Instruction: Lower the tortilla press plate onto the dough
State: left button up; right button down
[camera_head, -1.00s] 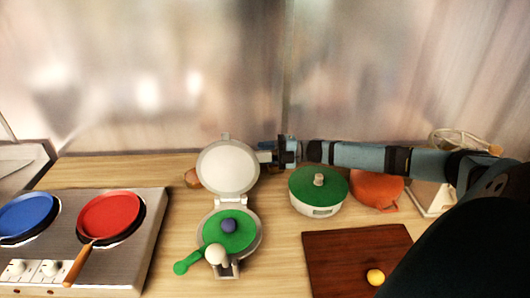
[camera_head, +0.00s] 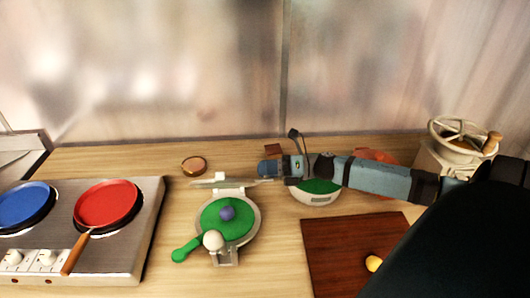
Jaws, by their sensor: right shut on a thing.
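The tortilla press stands on the counter with its grey base (camera_head: 249,232) flat. Its pale upper plate (camera_head: 210,183) is tilted partway down and shows nearly edge-on at the back of the base. A green round piece with a handle (camera_head: 211,215) lies on the base, and a small blue-purple ball (camera_head: 227,213), likely the dough, sits on it. A white knob (camera_head: 213,240) is in front. My right gripper (camera_head: 268,169) is shut on the right edge of the upper plate; its fingertips are hard to make out. My left gripper is out of view.
A steel hob with a blue pan (camera_head: 22,205) and a red pan (camera_head: 106,204) is at left. A green-lidded pot (camera_head: 318,189) is partly under my right arm. A brown board (camera_head: 335,250) holds a yellow ball (camera_head: 374,263). A small round brown item (camera_head: 193,165) lies behind the press.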

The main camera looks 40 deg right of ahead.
pick_arm(q)
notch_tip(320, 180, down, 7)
jog(key=b, duration=0.7)
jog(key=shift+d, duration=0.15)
pick_arm(e)
jog(key=s+a+f+n, duration=0.4)
jog(key=s+f+n, duration=0.1)
jog(key=f+n, duration=0.1)
jog(key=shift+f+n, duration=0.15)
jog(key=shift+n, duration=0.45)
pick_arm(q)
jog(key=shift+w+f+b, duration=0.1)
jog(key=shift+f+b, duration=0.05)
jog(key=shift+b, duration=0.15)
pick_arm(e)
jog(key=c, duration=0.8)
grip_release()
pick_arm(q)
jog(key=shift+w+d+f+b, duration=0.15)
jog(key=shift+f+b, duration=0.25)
jog(key=shift+b, duration=0.3)
pick_arm(e)
jog(key=v, duration=1.3)
jog(key=shift+s+d, duration=0.2)
jog(key=shift+s, duration=0.05)
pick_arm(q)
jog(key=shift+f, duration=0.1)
pick_arm(e)
jog(key=shift+o, duration=0.2)
jog(key=shift+w, duration=0.1)
